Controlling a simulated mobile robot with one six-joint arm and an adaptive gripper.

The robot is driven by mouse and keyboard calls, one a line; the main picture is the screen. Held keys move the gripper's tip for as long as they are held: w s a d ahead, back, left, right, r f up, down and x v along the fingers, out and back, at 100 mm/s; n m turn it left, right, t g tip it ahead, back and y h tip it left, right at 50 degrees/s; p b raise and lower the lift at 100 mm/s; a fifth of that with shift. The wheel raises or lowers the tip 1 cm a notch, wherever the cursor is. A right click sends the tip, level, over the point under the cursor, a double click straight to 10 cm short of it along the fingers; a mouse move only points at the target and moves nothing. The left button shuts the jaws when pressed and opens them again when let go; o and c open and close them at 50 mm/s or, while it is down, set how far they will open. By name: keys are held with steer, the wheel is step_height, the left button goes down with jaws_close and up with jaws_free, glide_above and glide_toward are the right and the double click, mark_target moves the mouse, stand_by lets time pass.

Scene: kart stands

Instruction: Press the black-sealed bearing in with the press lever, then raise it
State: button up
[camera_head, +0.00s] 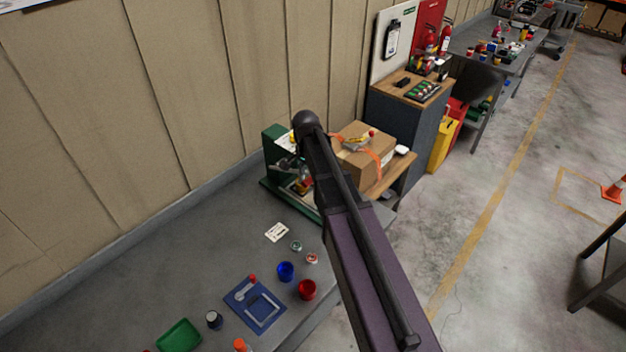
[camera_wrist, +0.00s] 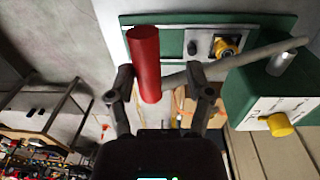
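The green press (camera_head: 273,145) stands on the grey bench against the wall, partly hidden by my arm. In the wrist view its green column (camera_wrist: 252,88) is at right and its base plate at the top. A pale lever bar (camera_wrist: 265,58) crosses to a red cylindrical handle (camera_wrist: 145,55). My gripper (camera_wrist: 163,82) is open, with the handle's lower end between its fingers, nearer the left one; a gap shows at the right finger. A yellow part (camera_wrist: 230,43) with a dark piece beside it sits at the base; I cannot tell whether this includes the black-sealed bearing.
Two small rings (camera_head: 296,246) (camera_head: 311,258), a white card (camera_head: 277,232), a blue cup (camera_head: 285,271) and a red cup (camera_head: 307,290) stand on the bench. A blue mat (camera_head: 240,312) and green tray (camera_head: 180,337) lie nearer. A cardboard box (camera_head: 362,165) is beyond the press.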

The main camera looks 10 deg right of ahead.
steer(key=shift+s+d+f, duration=0.1)
steer(key=shift+s, duration=0.05)
step_height(320, 180, down, 12)
steer(key=s+d+b, duration=0.2)
steer(key=b, duration=1)
steer(key=r+p, duration=0.9)
steer(key=a+r+p, duration=0.1)
steer(key=r+p, duration=0.4)
steer(key=shift+w+r, duration=0.2)
steer(key=shift+r, duration=0.05)
steer(key=s+f+n+b, duration=1)
steer(key=s+f+b, duration=0.7)
steer(key=f+b, duration=0.1)
steer(key=shift+d+f+n, duration=0.25)
steer(key=shift+f+n, duration=0.1)
steer(key=shift+n, duration=0.05)
stand_by(0.6)
